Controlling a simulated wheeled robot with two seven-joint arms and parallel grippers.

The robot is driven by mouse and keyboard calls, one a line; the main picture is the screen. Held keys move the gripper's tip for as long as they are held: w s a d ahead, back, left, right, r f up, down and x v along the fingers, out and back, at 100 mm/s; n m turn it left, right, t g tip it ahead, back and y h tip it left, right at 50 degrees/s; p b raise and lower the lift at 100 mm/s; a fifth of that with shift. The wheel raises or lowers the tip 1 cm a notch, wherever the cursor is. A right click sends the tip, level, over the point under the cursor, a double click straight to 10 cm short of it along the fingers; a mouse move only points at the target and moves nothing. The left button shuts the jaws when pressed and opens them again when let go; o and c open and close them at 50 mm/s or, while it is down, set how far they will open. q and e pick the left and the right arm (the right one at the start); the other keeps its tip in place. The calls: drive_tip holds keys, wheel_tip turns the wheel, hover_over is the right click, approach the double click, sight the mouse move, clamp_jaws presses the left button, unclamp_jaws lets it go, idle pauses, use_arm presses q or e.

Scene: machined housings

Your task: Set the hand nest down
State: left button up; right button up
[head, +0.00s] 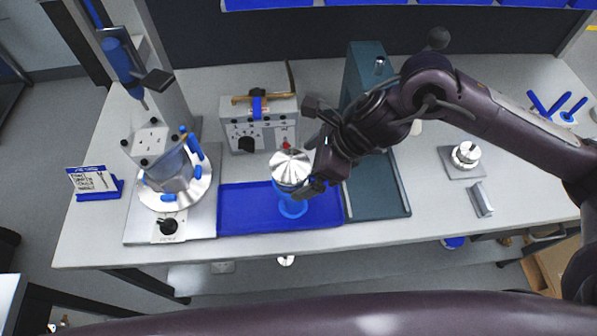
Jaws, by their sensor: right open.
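A blue stand with a round foot (292,209), which looks like the hand nest, stands upright on the blue mat (237,209). A silver round machined part (290,166) sits on top of it and hides its upper portion. My right gripper (309,149) comes in from the right and is open. Its lower finger is close to the right side of the silver part; I cannot tell whether they touch. My left gripper does not show.
A grey control box (261,128) stands just behind the mat. A press-like machine (168,180) with blue parts is at left. A teal fixture (374,190) stands right of the mat. A silver part on a plate (465,156) sits farther right. The mat's left half is clear.

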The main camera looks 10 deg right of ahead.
drive_tip(key=b+v, duration=0.1)
drive_tip(key=v, duration=0.6)
drive_tip(key=shift+d+r, duration=0.2)
drive_tip(key=shift+s, duration=0.1)
